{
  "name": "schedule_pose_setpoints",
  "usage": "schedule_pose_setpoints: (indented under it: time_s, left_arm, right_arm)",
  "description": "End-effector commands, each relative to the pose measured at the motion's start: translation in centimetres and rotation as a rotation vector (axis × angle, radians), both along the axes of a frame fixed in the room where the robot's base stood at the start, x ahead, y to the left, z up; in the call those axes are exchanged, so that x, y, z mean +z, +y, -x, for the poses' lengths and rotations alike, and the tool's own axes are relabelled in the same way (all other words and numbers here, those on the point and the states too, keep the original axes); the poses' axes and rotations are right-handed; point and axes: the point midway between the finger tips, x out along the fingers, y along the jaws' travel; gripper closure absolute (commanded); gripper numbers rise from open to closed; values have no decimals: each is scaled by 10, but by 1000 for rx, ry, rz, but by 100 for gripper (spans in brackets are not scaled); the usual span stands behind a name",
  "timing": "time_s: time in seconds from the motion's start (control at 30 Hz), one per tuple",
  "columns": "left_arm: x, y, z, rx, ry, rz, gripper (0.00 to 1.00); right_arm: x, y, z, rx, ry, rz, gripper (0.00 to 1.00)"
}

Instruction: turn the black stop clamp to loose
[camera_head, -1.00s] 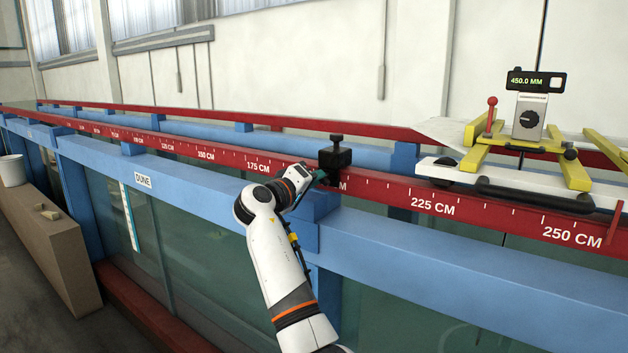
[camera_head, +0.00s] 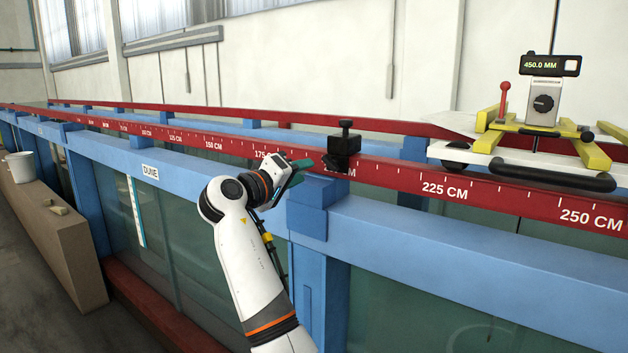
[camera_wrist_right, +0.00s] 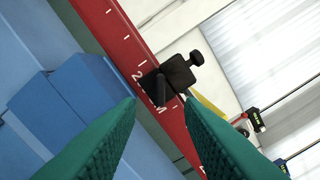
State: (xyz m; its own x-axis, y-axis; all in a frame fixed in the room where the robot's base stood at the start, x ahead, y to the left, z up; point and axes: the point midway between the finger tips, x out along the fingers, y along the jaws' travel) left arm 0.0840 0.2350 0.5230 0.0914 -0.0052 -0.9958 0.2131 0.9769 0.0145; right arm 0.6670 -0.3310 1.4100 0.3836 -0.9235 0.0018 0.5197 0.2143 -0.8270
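The black stop clamp (camera_head: 343,146) sits on the red graduated rail (camera_head: 400,172), covering most of the 200 cm label. It has a block body, a knob on top and a short dark lever on its near side. In the right wrist view the clamp (camera_wrist_right: 180,72) lies beyond the fingertips, with its lever (camera_wrist_right: 160,90) in front of the rail. My right gripper (camera_head: 303,166) is just left of the clamp, apart from it. Its green fingers (camera_wrist_right: 160,108) are spread with nothing between them. My left gripper is out of view.
A blue beam (camera_head: 420,240) runs below the rail, with a blue bracket (camera_head: 308,212) under my gripper. A carriage with yellow bars (camera_head: 597,150) and a 450.0 mm display (camera_head: 541,65) stands on the rails at right. A white bucket (camera_head: 20,167) stands at far left.

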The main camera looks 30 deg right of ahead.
Motion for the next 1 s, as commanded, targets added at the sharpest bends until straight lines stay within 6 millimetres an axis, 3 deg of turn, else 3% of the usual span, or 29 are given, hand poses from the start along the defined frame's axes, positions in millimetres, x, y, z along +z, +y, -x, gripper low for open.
schedule_pose_setpoints:
  time_s: [0.1, 0.3, 0.83, 0.93, 1.0]
  left_arm:
    - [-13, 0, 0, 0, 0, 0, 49]
    - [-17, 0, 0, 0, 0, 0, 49]
    - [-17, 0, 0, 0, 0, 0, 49]
    - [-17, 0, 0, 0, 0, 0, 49]
    - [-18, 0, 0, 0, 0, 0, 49]
  right_arm:
    - [-3, 18, 7, 2, -2, -2, 65]
    - [0, 32, 13, 0, -2, -1, 65]
    - [-1, 33, 13, 2, 2, 0, 65]
    - [-20, 34, 3, 27, 34, 3, 65]
    - [-47, 36, -10, 69, 77, 5, 65]
